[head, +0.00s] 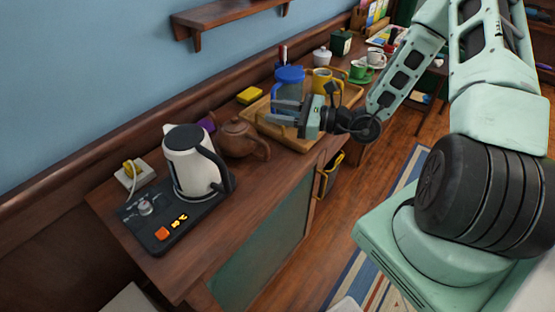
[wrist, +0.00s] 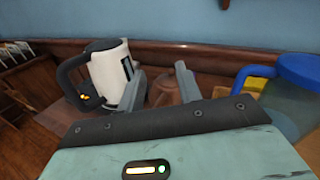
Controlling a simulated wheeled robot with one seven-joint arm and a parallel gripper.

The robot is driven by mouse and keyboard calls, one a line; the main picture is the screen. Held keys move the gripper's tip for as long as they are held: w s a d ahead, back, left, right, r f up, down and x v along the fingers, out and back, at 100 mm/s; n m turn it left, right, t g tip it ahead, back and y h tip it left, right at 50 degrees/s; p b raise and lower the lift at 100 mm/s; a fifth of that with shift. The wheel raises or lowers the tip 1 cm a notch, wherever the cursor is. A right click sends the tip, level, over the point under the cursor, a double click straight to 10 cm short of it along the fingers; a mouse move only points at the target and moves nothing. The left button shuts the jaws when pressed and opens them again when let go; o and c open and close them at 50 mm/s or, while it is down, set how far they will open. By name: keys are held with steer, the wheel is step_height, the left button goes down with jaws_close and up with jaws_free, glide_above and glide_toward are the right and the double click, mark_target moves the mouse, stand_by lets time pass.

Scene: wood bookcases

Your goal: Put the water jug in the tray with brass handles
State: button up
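The water jug (head: 289,88) is a clear bluish vessel with a blue lid, upright on the counter's far part in the head view. It also shows at the right edge of the wrist view (wrist: 284,98). A light wooden tray (head: 262,106) lies around the jug's foot. My gripper hides that foot, so I cannot tell whether the jug stands in the tray or behind it.
A brown teapot (head: 238,138) and a white kettle (head: 190,160) stand left of my gripper. A yellow sponge (head: 250,95) lies near the wall. Cups (head: 360,70) stand farther right. A wall shelf (head: 225,18) hangs above.

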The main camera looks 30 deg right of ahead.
steer(key=s+a+r+n+g+y, duration=0.35)
steer(key=s+a+n+g, duration=0.35)
steer(key=a+n+g, duration=0.45)
steer(key=s+a+r+n+g+h, duration=0.1)
steer(key=s+a+r+n+h, duration=0.1)
steer(key=s+n+h, duration=0.5)
steer(key=s+a+r+n+h, duration=0.3)
steer(key=s+n+h, duration=0.5)
steer(key=s+n, duration=0.3)
steer(key=a+n, duration=0.1)
steer(key=n, duration=0.3)
steer(key=shift+s+a+g, duration=0.2)
steer(key=shift+a+g, duration=0.05)
steer(key=shift+g, duration=0.1)
